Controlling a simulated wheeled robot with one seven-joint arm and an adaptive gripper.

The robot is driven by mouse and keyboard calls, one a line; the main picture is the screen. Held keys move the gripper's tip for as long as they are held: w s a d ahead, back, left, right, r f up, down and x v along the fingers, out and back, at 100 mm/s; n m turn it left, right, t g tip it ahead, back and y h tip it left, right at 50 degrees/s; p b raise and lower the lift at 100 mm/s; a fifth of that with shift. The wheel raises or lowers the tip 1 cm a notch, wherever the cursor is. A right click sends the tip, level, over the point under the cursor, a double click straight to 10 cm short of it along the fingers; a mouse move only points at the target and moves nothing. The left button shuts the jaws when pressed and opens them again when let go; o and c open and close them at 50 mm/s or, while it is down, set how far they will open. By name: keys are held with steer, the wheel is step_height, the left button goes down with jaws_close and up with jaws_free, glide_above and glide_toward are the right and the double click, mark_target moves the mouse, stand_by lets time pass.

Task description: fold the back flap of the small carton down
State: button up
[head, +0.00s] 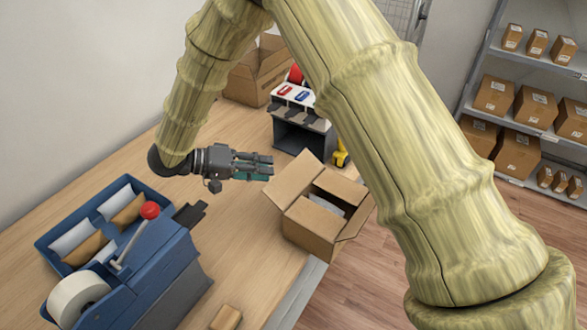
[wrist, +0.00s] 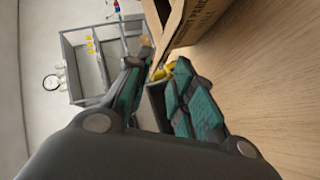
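The small carton (head: 309,232) stands on the counter in the head view, its top open. One broad flap (head: 293,178) stands raised and slants outward on its left side, close to my gripper. Another flap shows spread at its right. An item with a pale surface lies inside, partly hidden. My gripper (head: 268,167) is left of the raised flap, pointing right, and seems apart from it. In the wrist view its teal-padded fingers (wrist: 165,75) are spread with a gap and hold nothing. A brown carton wall (wrist: 195,22) with dark print is beyond; I cannot tell for certain which carton.
A blue tray of parcels (head: 75,220) and a blue tape machine (head: 150,265) with a red knob stand at the left. A dark stand (head: 300,130) and a larger open carton (head: 255,78) are behind. Shelves with boxes (head: 530,105) stand right. Bare counter lies below my gripper.

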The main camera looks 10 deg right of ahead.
mark_target(290, 171)
steer(key=p+x, duration=0.2)
steer(key=x, duration=0.6)
jaws_close()
